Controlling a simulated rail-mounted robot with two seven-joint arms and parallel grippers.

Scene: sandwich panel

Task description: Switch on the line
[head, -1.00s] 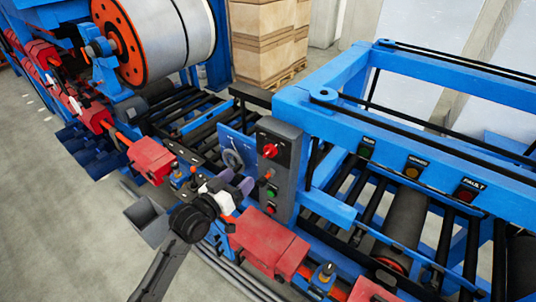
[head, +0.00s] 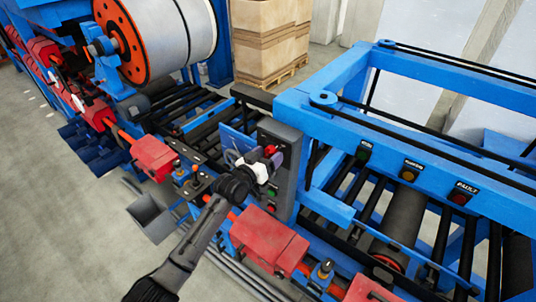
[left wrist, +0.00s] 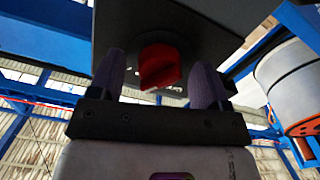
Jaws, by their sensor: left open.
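A grey control box (head: 283,138) stands on the side of the blue line frame. Its red rotary knob (head: 271,149) is near the top, partly hidden by my left gripper (head: 266,158). In the left wrist view the red knob (left wrist: 159,68) sits between the two open purple fingers of the left gripper (left wrist: 157,78), with a gap on each side. I cannot tell how deep the fingers reach around it. A green button (head: 271,191) and a red button (head: 271,208) are lower on the box. My right gripper is not in view.
Lamps for green (head: 363,150), amber (head: 409,173) and red FAULT (head: 460,195) are on the blue frame at the right; none looks brightly lit. Red housings (head: 270,241) line the near side below the box. A large coil (head: 160,40) is at the back left.

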